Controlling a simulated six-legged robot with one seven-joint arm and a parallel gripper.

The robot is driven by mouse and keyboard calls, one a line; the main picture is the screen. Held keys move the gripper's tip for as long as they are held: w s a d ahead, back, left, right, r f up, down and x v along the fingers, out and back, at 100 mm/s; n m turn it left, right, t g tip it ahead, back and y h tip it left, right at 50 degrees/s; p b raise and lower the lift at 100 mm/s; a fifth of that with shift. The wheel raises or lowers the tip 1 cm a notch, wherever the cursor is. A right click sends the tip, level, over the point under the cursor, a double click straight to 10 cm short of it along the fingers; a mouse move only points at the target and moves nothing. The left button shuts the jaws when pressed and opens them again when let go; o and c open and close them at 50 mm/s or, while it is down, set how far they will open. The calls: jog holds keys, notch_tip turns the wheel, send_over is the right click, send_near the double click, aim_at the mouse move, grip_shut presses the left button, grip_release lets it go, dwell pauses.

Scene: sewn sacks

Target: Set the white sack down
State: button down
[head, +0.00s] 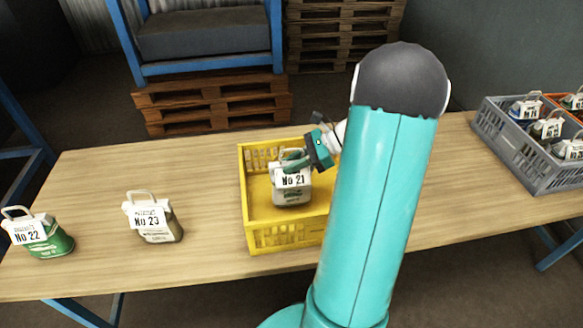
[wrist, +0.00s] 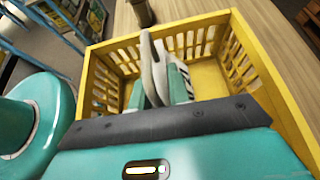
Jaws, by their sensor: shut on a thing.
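The white sack (head: 292,196) with the label No 21 is inside the yellow crate (head: 248,222), upright, in the head view. My gripper (head: 294,161) is shut on the sack's top handle, reaching in from the right. In the wrist view the pale handle (wrist: 149,62) stands between the two teal fingers of my gripper (wrist: 159,90). The crate's rim (wrist: 262,62) surrounds it there. The sack's underside is hidden, so I cannot tell whether it touches the crate floor.
A white and brown sack, No 23 (head: 155,220), and a green one, No 22 (head: 42,236), stand on the wooden table (head: 110,180) to the left. A grey crate (head: 508,150) with several sacks is at the far right. The table left of the yellow crate has free room.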

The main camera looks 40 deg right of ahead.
jog(key=shift+w+f, duration=0.15)
jog(key=shift+f, duration=1)
jog(key=c, duration=1.3)
grip_release()
